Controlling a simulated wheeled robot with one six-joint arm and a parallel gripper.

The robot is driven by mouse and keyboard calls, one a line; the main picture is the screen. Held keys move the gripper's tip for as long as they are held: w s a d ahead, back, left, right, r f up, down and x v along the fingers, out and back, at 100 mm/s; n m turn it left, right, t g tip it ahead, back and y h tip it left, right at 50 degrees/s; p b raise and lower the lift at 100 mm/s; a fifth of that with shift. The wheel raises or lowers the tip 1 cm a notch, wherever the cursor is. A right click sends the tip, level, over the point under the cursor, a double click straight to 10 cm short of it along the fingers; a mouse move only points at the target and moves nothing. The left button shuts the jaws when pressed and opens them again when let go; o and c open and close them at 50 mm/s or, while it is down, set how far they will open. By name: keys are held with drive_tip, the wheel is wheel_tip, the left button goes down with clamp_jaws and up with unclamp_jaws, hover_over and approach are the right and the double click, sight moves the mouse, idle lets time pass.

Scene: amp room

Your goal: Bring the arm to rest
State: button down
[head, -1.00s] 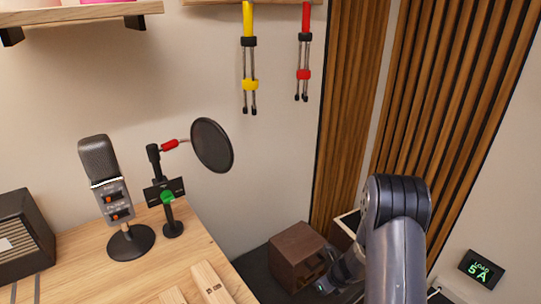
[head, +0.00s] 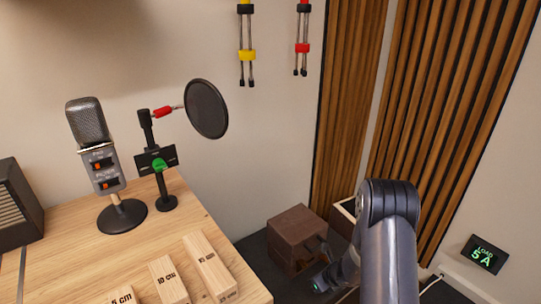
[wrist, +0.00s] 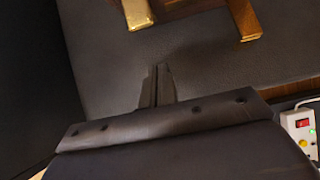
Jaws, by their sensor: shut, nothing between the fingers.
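My arm stands at the right of the head view and bends down toward the floor beside a brown wooden box (head: 297,236). Its lower part, with a small green light, reaches left near the box; the fingertips cannot be made out there. In the wrist view my gripper (wrist: 157,85) is shut and empty, its two narrow fingers together over a dark grey surface (wrist: 205,70). Gold-coloured legs (wrist: 243,18) of some object stand just beyond the fingers.
A wooden table (head: 75,245) holds a microphone (head: 100,150), a pop filter (head: 207,109) and marked wooden blocks (head: 209,265). A power strip (wrist: 301,122) with a red switch is at the wrist view's right. Slatted panels (head: 455,100) and a "LOAD 5 A" display (head: 484,255) are at right.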

sight(315, 297)
drive_tip(key=shift+s+d+f+b, duration=0.2)
drive_tip(key=shift+f+b, duration=0.5)
drive_tip(key=shift+b, duration=0.75)
drive_tip(key=shift+s+d+f+b, duration=0.15)
drive_tip(key=shift+f+b, duration=0.5)
drive_tip(key=shift+b, duration=0.8)
wheel_tip(315, 297, down, 2)
drive_tip(key=t+y+b, duration=0.1)
drive_tip(key=t+b, duration=0.1)
drive_tip(key=b, duration=0.4)
drive_tip(key=shift+f+y+b, duration=0.1)
drive_tip(key=shift+y+b, duration=0.2)
drive_tip(key=shift+y, duration=0.1)
drive_tip(key=shift+f+t+b, duration=0.2)
drive_tip(key=shift+t+b, duration=0.3)
drive_tip(key=shift+b, duration=0.45)
drive_tip(key=shift+a+y, duration=0.15)
drive_tip(key=shift+y, duration=0.15)
